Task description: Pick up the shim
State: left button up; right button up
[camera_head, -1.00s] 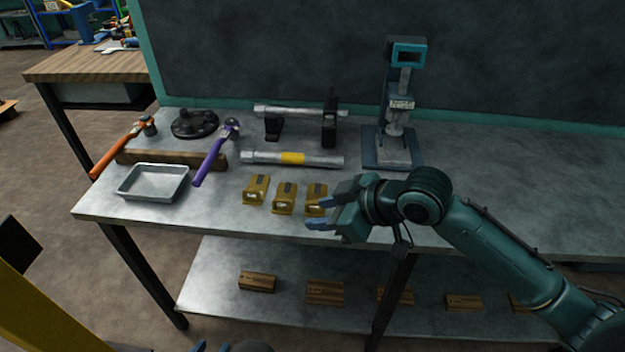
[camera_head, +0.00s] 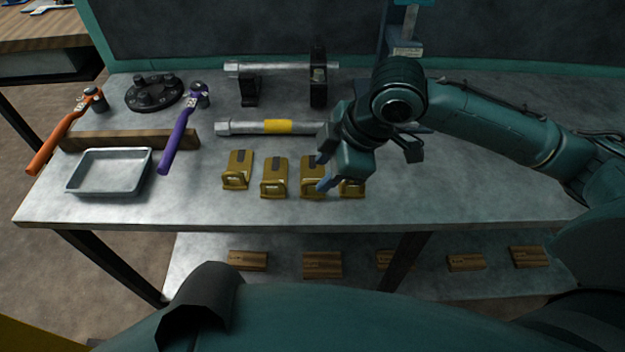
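Several small yellow slotted blocks stand in a row near the bench's front edge: a leftmost one (camera_head: 237,172), a second (camera_head: 273,179), a third (camera_head: 309,178) and one at the right (camera_head: 352,189), partly hidden by my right gripper. Each visible one has a dark strip on top. I cannot tell for certain which piece is the shim. My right gripper (camera_head: 322,172) is open, its blue fingertips over or beside the third block. I see nothing held between the fingers, and cannot tell whether they touch the block. My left gripper is not in view.
On the metal bench (camera_head: 450,200) are a grey tray (camera_head: 105,187), orange-handled (camera_head: 58,135) and purple-handled (camera_head: 178,142) tools, a wooden bar (camera_head: 125,138), a dark round part (camera_head: 153,93) and a yellow-banded rod (camera_head: 265,127). Wooden blocks (camera_head: 322,264) lie on the lower shelf. The bench's right front is clear.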

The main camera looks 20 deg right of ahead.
aim_at(312, 182)
jog(key=shift+w+b+x, duration=0.15)
jog(key=shift+b+x, duration=0.1)
jog(key=shift+x, duration=1.1)
jog(key=shift+w+b+x, duration=0.1)
jog(key=shift+b+x, duration=0.1)
jog(key=shift+x, duration=1.15)
jog(key=shift+c, duration=0.4)
jog(key=shift+r, duration=0.1)
grip_shut()
